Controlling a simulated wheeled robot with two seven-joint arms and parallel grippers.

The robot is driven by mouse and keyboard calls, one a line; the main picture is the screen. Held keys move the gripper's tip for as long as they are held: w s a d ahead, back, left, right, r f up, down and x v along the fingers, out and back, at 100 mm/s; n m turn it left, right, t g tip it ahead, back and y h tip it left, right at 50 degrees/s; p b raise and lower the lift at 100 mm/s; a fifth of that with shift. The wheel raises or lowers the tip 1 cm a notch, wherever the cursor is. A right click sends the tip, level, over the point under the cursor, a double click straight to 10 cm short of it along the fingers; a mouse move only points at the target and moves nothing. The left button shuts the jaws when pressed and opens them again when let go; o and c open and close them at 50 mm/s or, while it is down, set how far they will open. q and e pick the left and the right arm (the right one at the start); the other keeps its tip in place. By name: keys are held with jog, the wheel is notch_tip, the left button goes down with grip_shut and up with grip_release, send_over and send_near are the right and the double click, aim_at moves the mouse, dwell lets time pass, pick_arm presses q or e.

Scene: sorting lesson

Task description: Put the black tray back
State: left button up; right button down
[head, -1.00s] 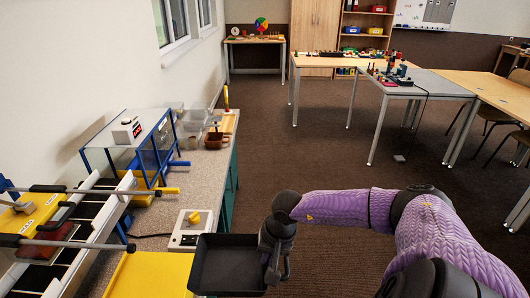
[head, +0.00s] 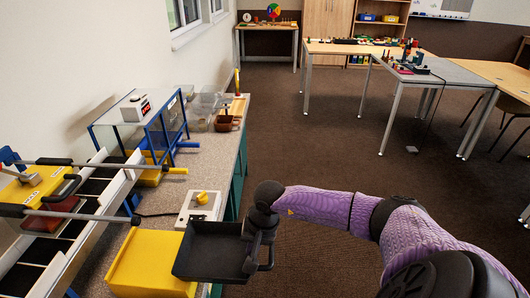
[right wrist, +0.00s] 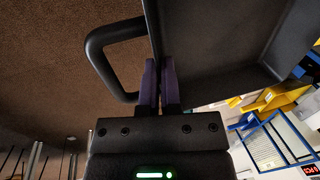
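The black tray (head: 208,252) is a shallow open box with a loop handle on its right side, held in the air at the counter's right edge. In the head view it overlaps the yellow platform. My right gripper (head: 250,250) is at the tray's right wall. In the right wrist view the two purple-grey fingers (right wrist: 158,85) are closed on the wall of the tray (right wrist: 225,60), next to its handle. The tray looks empty. My left gripper is not in view.
A yellow platform (head: 150,262) lies left of the tray. A white switch box with a yellow knob (head: 201,199) stands just behind it. A sloped rack (head: 70,240) and a blue-framed glass case (head: 150,122) stand at left.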

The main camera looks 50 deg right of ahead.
aim_at(186, 250)
jog(key=w+a, duration=0.1)
jog(key=w, duration=0.1)
jog(key=w+a+b, duration=0.1)
jog(key=w+a, duration=0.1)
jog(key=shift+a+f, duration=0.1)
jog(key=shift+a, duration=0.05)
jog(key=shift+w+a+b, duration=0.65)
jog(key=shift+w+a, duration=0.2)
jog(key=shift+w, duration=0.05)
jog(key=shift+w+a+f+b, duration=0.15)
jog(key=shift+w+a+b, duration=0.05)
jog(key=shift+w+b, duration=0.15)
jog(key=w+a+b, duration=0.2)
jog(key=w+b, duration=0.1)
jog(key=shift+a, duration=0.35)
jog(key=shift+w+a+b, duration=0.7)
jog(key=shift+w+b, duration=0.15)
jog(key=shift+w+a, duration=0.2)
jog(key=shift+w, duration=0.05)
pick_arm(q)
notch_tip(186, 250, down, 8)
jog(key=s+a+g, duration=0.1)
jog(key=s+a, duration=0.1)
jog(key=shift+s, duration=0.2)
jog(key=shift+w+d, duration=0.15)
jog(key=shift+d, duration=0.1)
